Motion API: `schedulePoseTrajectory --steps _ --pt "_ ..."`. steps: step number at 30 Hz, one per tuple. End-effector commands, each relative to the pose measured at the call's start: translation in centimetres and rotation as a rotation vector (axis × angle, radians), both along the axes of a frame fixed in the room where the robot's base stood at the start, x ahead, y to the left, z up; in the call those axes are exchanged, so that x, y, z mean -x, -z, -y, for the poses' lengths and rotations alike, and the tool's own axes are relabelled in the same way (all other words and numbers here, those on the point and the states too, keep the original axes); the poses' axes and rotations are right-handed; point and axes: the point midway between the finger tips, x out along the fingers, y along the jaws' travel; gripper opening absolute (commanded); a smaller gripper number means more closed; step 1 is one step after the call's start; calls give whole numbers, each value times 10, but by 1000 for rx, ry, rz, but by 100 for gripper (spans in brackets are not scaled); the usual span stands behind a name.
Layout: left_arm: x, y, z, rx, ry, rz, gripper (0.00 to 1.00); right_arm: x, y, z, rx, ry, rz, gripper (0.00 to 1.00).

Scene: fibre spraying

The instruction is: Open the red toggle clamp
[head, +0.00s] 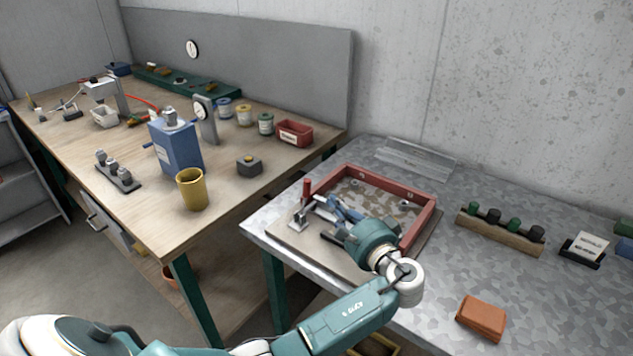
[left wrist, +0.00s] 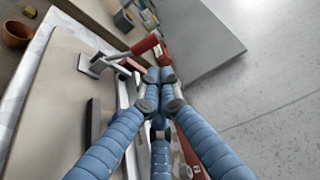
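The red toggle clamp has an upright red handle (head: 306,188) and a grey metal base (head: 297,224). It stands at the left front corner of the red frame (head: 420,217) on a beige board. In the left wrist view the red handle (left wrist: 146,44) is just beyond my fingertips, with the pale base (left wrist: 92,65) to its left. My left gripper (head: 330,207) is over the board, right of the clamp. In the left wrist view its blue fingers (left wrist: 160,76) converge with the tips together, apparently holding nothing. Contact with the handle cannot be told. My right gripper is out of view.
The board rests on a grey metal table (head: 500,272). An orange-brown block (head: 482,318) lies at its front right. A rack with dark and green knobs (head: 500,229) stands at right. The wooden bench (head: 130,207) at left holds a yellow cup (head: 192,190) and a blue canister (head: 176,145).

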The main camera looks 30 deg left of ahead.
Motion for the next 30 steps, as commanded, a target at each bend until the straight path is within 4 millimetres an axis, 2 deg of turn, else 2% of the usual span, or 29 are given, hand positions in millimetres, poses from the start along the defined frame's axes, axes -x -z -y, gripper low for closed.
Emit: schedulePoseTrajectory --steps 4,8,16,21,30 --pt "-1 -1 -2 -1 -1 0 0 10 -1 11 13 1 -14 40" --pt "-8 -2 -14 -4 -2 -2 0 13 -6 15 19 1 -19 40" --pt "-34 0 -57 -4 -3 -2 0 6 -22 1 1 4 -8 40" --pt "-47 3 -76 -3 -1 -2 0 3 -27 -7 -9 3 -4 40" --pt "-53 6 -85 -1 0 -1 0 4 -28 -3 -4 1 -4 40"
